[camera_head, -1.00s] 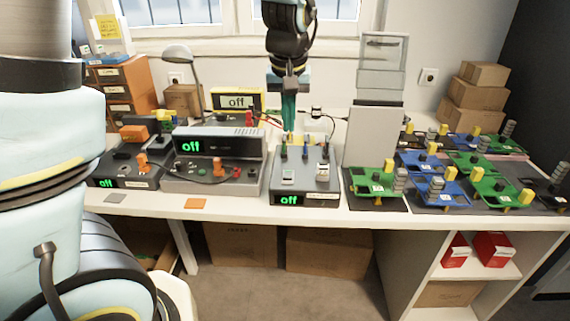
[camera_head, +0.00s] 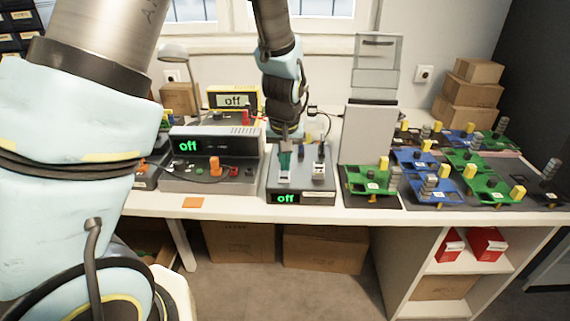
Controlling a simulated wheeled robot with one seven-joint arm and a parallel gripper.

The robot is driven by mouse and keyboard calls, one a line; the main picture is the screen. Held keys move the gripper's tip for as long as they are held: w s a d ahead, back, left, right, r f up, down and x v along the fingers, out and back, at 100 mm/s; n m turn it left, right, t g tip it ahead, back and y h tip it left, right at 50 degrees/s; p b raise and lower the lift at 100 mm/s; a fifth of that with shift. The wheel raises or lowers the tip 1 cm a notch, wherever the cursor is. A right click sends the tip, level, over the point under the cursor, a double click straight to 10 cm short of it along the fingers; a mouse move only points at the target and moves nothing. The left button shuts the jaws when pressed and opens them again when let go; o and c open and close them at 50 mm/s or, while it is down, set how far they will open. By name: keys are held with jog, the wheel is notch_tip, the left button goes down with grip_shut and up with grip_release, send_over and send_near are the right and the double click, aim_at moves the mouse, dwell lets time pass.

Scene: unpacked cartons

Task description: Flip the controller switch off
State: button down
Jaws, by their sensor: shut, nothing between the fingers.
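A low grey control box (camera_head: 315,188) stands at the front of the bench, and its green display (camera_head: 286,198) reads "off". It has small switches on top, one of them a white rocker (camera_head: 319,170) on the right. My gripper (camera_head: 284,168) points down over the box's left half with its teal fingers shut and empty. The fingertips are at or just above a pale switch (camera_head: 284,179) on the left; I cannot tell whether they touch it. My gripper hides part of the box's top.
Left of the box stands a grey power unit (camera_head: 214,187) with an "off" display and an orange knob; a yellow meter (camera_head: 233,100) behind also reads "off". Green and blue circuit boards (camera_head: 425,163) lie to the right. A tall grey case (camera_head: 369,137) stands just behind right.

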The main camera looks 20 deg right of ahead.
jog(key=shift+s+f, duration=0.1)
jog(key=shift+f, duration=0.55)
jog(key=shift+a+f, duration=0.1)
jog(key=shift+f, duration=0.2)
jog(key=shift+w+d+r, duration=0.3)
jog(key=shift+w, duration=0.3)
jog(key=shift+r+p, duration=0.15)
jog(key=shift+p, duration=0.15)
